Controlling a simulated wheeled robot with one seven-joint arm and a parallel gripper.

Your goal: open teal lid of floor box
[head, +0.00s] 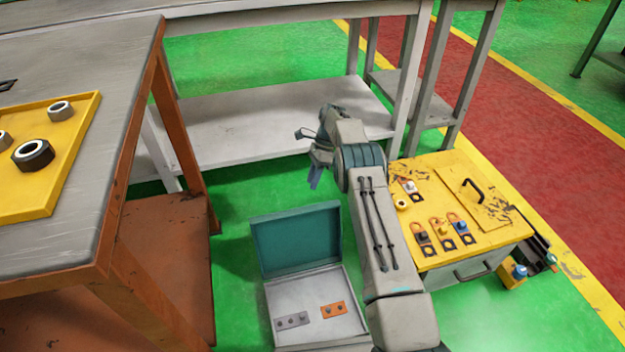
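The floor box (308,292) stands on the green floor at the lower middle, with a pale interior. Its teal lid (297,240) is raised and stands nearly upright at the back edge, so the inside shows. A grey plate (291,321) and an orange plate (333,310), each with small dark round parts, lie in the box. My gripper (308,156) is above and behind the lid, apart from it in the picture. Its fingers look spread, with nothing visible between them.
A yellow-topped cabinet (450,180) with a handle and several small parts stands at right. A workbench (80,170) with a yellow tray (50,180) of nuts is at left. A grey shelf table (260,115) stands behind my gripper. Green floor is clear around the box's left side.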

